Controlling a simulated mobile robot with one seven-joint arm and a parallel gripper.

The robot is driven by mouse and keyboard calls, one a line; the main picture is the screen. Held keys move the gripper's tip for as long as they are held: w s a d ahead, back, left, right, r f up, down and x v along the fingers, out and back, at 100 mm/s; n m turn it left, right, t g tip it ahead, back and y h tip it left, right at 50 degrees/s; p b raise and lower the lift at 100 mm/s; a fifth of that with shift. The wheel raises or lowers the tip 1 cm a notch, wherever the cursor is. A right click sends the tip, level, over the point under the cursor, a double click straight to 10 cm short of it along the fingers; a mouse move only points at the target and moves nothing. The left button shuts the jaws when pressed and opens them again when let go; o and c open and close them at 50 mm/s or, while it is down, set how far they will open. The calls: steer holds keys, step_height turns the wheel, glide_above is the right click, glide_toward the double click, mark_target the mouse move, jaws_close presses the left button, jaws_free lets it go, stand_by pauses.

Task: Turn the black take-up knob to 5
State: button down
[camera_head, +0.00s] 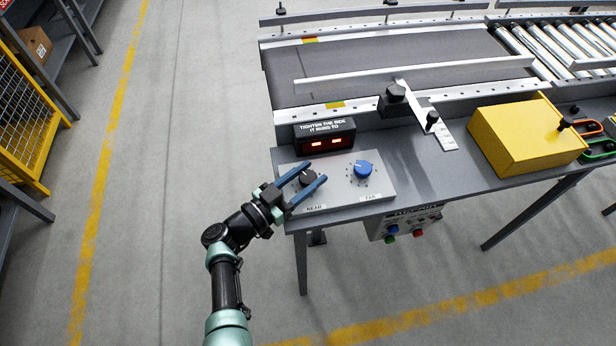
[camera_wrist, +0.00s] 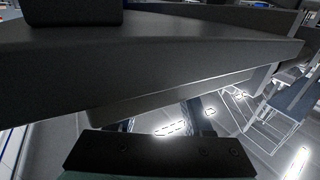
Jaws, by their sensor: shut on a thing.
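The black take-up knob (camera_head: 307,178) sits on the left of a light grey panel (camera_head: 345,190), above the label NEAR. My gripper (camera_head: 308,174) reaches in from the lower left, with one blue finger on each side of this knob. It is shut on the knob. The fingers hide part of the knob and its scale, so I cannot read its setting. A blue knob (camera_head: 362,169) with dial marks around it stands on the right, above FAR. The wrist view is mostly filled by dark close-up surfaces, and I cannot make out the knob there.
A black display (camera_head: 325,136) with red digits and the words "TIGHTEN THE SIDE IT RUNS TO" stands behind the panel. The conveyor belt (camera_head: 390,65) lies beyond. A yellow box (camera_head: 522,137) is at right. A button box (camera_head: 405,222) hangs under the table edge.

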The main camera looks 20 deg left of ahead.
stand_by(0.4)
steer(key=shift+c, duration=1.6)
jaws_free()
steer(key=shift+s+a, duration=0.1)
steer(key=p+v, duration=0.2)
steer(key=v, duration=1)
steer(key=shift+s, duration=0.35)
steer(key=shift+a, duration=0.15)
